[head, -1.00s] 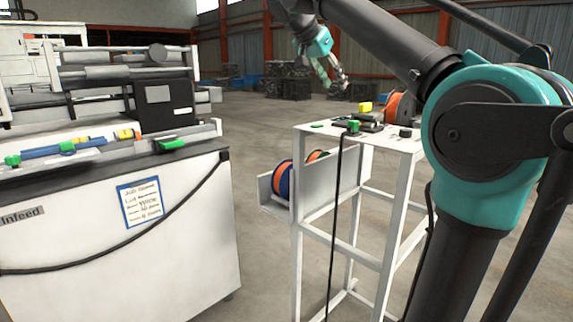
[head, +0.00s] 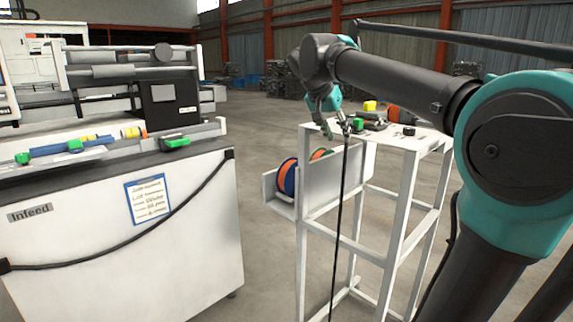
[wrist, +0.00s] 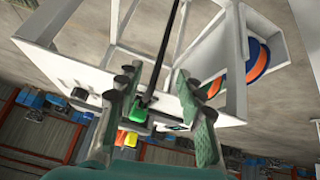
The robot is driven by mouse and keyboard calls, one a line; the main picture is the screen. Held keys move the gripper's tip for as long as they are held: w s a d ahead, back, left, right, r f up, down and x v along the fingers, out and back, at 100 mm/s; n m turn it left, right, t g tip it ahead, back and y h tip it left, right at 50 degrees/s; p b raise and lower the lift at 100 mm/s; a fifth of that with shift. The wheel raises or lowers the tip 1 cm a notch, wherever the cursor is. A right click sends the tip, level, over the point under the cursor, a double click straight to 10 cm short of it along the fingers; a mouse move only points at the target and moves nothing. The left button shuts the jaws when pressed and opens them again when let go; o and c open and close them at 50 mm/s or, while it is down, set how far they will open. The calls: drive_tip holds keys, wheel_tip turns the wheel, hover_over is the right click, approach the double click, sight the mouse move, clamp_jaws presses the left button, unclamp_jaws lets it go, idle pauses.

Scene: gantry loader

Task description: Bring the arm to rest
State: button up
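My gripper (head: 338,126) hangs in front of the left end of the white stand's top in the head view, pointing down. In the wrist view its two fingers (wrist: 160,115) are spread apart with a clear gap and nothing held between them. Behind the gap, the wrist view shows the stand's top (wrist: 75,72), a green block (wrist: 138,116) and a black cable (wrist: 165,50) running from it. My arm is bent at the elbow and reaches to the left across the head view. Whether a finger touches the cable or the stand is not clear.
The white stand (head: 404,205) holds small items, with orange and blue spools (head: 287,176) on its side shelf. The white infeed machine (head: 110,240) stands at left, with a cable along its front. Open floor (head: 262,255) lies between them. Dark crates stand far behind.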

drive_tip(key=s+d+f+n+y, duration=0.1)
drive_tip(key=s+f, duration=0.1)
drive_tip(key=f, duration=0.6)
drive_tip(key=s+d+f+n+y, duration=0.1)
drive_tip(key=s+d+f, duration=0.1)
drive_tip(key=f, duration=0.5)
drive_tip(key=s+f+n+y, duration=0.1)
drive_tip(key=s+f+n, duration=0.1)
drive_tip(key=s+f, duration=0.7)
drive_tip(key=s+d+f+n+g+y, duration=0.1)
drive_tip(key=s+f+n+y, duration=0.1)
drive_tip(key=s+f, duration=0.8)
wheel_tip(320, 180, down, 8)
drive_tip(key=shift+d+n, duration=0.15)
drive_tip(key=shift+n, duration=0.15)
